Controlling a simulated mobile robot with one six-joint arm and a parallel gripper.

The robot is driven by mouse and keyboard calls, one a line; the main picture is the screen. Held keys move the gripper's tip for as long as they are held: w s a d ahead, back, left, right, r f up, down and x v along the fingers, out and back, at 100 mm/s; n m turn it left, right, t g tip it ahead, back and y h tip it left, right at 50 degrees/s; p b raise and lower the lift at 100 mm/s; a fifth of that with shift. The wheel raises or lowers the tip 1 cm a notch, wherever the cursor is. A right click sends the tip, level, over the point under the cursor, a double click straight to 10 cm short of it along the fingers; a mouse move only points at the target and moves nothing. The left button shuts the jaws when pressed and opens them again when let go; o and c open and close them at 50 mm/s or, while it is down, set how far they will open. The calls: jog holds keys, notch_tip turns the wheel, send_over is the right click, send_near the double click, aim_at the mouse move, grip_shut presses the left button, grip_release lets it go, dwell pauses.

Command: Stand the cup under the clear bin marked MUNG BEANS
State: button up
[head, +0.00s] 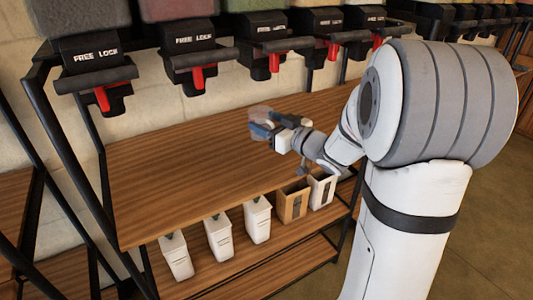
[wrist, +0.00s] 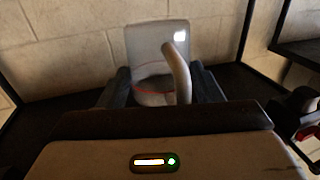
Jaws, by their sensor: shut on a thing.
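My gripper (head: 264,128) is above the wooden shelf top, below the row of dispensers. It is shut on a pale, see-through cup (head: 261,111). In the wrist view the cup (wrist: 146,46) stands between my two dark fingers, with its curved handle toward the camera and a red line low on it. Whether the cup touches the shelf is hard to tell. Several bins with black FREE LOCK outlets and red levers hang above. Their upper parts are cut off, and no MUNG BEANS label can be read.
The wooden shelf top (head: 165,170) is largely bare. Red levers (head: 197,78) hang over its back edge. Black frame posts stand at the left. In the wrist view a red-and-black outlet (wrist: 305,118) is at right.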

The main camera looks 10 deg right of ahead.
notch_tip(320, 180, down, 8)
jog(key=shift+r+b, duration=0.25)
jog(key=shift+b, duration=0.4)
jog(key=shift+f, duration=0.2)
jog(key=o, duration=1.2)
jog(key=shift+r, duration=0.15)
jog(key=shift+s+d+r, duration=0.1)
jog(key=shift+d, duration=0.05)
jog(key=v, duration=1.1)
jog(key=shift+s+d, duration=0.15)
jog(key=shift+s, duration=0.15)
jog(key=shift+p, duration=0.3)
